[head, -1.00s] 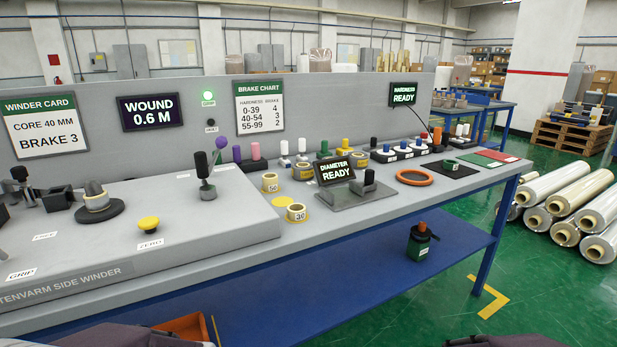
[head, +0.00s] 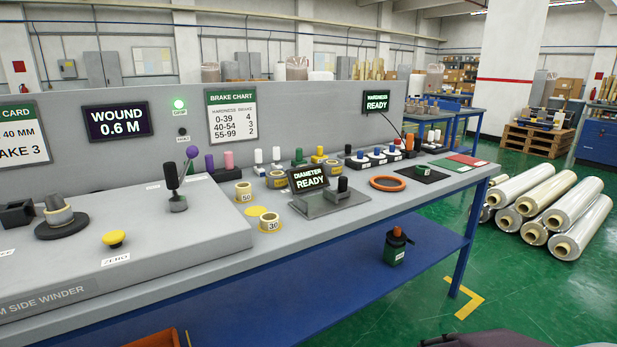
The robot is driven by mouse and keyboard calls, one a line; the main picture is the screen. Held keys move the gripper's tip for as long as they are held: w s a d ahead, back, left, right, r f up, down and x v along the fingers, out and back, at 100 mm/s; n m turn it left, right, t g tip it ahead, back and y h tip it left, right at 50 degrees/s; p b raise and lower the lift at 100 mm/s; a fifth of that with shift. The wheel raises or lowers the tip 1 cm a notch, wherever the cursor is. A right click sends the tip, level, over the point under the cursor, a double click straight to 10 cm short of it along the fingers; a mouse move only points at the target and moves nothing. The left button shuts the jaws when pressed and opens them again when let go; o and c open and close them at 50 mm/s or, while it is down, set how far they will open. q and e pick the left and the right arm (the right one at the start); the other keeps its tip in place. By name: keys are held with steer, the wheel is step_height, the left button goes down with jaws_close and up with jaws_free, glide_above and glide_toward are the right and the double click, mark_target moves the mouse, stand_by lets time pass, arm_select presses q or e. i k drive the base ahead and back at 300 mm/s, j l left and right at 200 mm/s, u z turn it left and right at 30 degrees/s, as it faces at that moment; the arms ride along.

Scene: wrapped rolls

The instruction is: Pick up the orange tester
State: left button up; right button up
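An upright orange piece (head: 409,143) stands on a dark base at the back right of the bench, near the cable from the hardness display (head: 377,102); it is small, and I cannot tell for sure that it is the tester. A green, labelled device with a black upper part and an orange top (head: 396,246) stands on the blue lower shelf (head: 335,277). An orange ring (head: 388,183) lies flat on the bench top. Neither of my grippers is in view.
The grey bench (head: 330,222) holds a winder housing, wrapped rolls (head: 243,191), a diameter gauge (head: 330,199), and several coloured pegs. Film rolls (head: 550,207) lie stacked on the floor at right. Green floor is open in front of the bench's right end.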

mark_target(410, 136)
steer(key=l+u, duration=0.45)
steer(key=l, duration=1.35)
